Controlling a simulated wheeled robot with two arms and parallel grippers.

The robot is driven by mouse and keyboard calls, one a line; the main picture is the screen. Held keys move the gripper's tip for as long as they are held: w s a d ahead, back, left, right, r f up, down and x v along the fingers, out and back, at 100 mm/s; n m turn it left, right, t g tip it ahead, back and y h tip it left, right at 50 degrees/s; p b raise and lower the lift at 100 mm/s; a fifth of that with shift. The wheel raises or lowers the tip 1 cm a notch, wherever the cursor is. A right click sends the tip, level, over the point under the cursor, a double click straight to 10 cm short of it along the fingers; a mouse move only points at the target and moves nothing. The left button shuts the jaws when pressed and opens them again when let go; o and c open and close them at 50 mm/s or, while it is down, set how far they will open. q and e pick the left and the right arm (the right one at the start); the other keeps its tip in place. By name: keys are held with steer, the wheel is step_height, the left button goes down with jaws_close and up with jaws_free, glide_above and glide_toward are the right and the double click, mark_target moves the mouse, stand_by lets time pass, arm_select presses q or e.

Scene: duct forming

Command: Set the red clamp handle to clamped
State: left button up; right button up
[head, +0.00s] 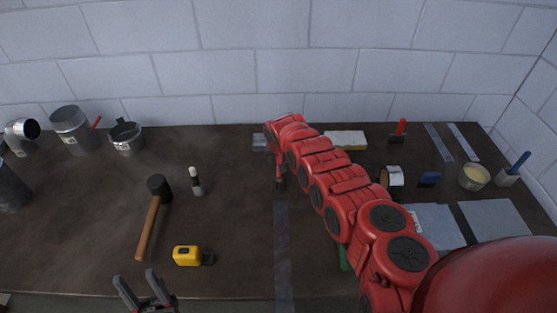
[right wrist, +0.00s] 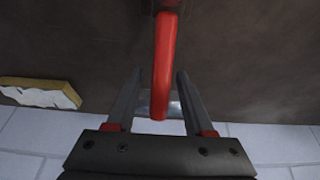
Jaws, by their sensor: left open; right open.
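The red clamp handle (right wrist: 164,65) shows in the right wrist view as a long red bar running from a dark base at the top edge down between my fingers. In the head view the handle (head: 279,172) shows as a short red piece just below the end of my right arm, above a dark part. My right gripper (right wrist: 160,76) is open, with one finger on each side of the handle; I cannot tell whether either touches it. In the head view its fingers are mostly hidden by my arm. My left gripper (head: 135,278) is open and empty at the table's front edge.
A long metal strip (head: 282,250) runs forward from the clamp. A hammer (head: 151,222), a yellow tape measure (head: 187,256) and a marker (head: 196,181) lie to the left. A yellow sponge (head: 345,139) lies by the wall. Metal sheets (head: 493,221) lie at right.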

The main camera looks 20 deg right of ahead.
jaws_close()
stand_by(0.3)
stand_by(1.2)
